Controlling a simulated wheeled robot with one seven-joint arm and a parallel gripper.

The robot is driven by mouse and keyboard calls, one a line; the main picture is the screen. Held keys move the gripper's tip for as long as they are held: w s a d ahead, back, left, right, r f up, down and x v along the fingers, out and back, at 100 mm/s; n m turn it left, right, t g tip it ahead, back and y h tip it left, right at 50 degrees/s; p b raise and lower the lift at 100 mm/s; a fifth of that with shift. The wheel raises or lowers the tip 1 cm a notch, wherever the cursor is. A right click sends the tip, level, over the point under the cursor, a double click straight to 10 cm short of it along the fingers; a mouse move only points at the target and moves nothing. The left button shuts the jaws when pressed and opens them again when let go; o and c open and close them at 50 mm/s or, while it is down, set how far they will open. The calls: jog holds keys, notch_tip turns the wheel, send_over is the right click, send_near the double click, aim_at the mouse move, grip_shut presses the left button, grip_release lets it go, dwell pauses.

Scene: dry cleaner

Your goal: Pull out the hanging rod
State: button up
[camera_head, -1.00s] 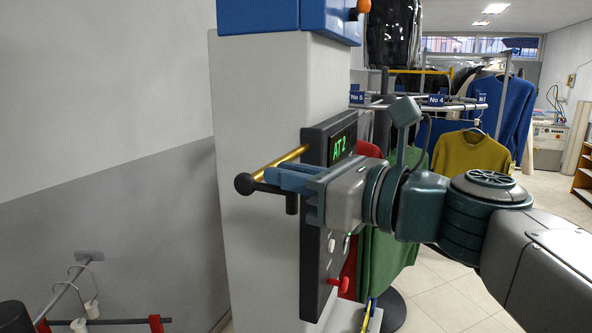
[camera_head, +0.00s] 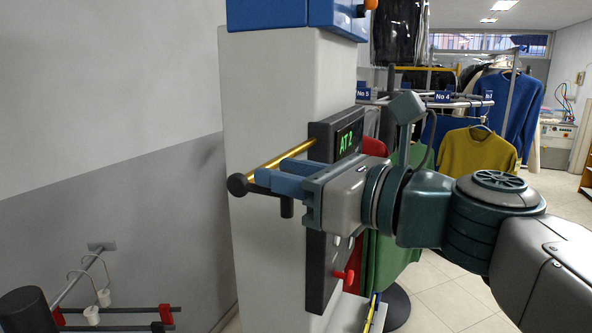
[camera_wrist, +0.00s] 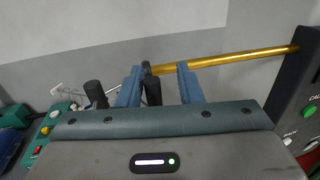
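The hanging rod is a gold bar (camera_head: 283,156) with a black knob (camera_head: 237,184) and a black handle with a downward peg (camera_head: 287,207) at its outer end. It sticks out of the dark "AT 2" panel (camera_head: 322,270) on the white pillar. My gripper (camera_head: 265,183) is at the handle. In the wrist view its blue fingers (camera_wrist: 159,82) stand on either side of the black handle post (camera_wrist: 152,90), with a gap visible by the right finger. The rod (camera_wrist: 225,60) runs right to the panel. In the head view the fingers hide part of the handle.
The white pillar (camera_head: 270,120) stands close behind the panel. A low rack with hooks (camera_head: 103,297) is at the lower left. Garments such as a yellow sweater (camera_head: 475,153) hang on rails at the back right. The floor at right (camera_head: 450,280) is clear.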

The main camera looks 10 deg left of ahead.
jog(key=shift+r, duration=0.5)
jog(key=d+r, duration=1)
jog(key=d, duration=0.1)
jog(key=shift+w+d, duration=0.35)
jog(key=shift+w, duration=0.1)
notch_tip(320, 180, down, 26)
jog(key=w+d+n+g+h, duration=0.1)
jog(key=w+d+n+h, duration=0.15)
jog(key=n+h, duration=0.65)
jog(key=s+d+f+n+g+h, duration=0.1)
jog(key=s+d+f+n+h, duration=0.2)
jog(key=f+n, duration=0.4)
jog(key=s+d+f+n+g+h, duration=0.2)
jog(key=s+d+f+n+h, duration=0.2)
jog(key=f, duration=0.8)
jog(key=d+n, duration=0.2)
jog(key=n, duration=0.1)
jog(key=shift+s+f, duration=0.2)
jog(key=shift+f, duration=0.05)
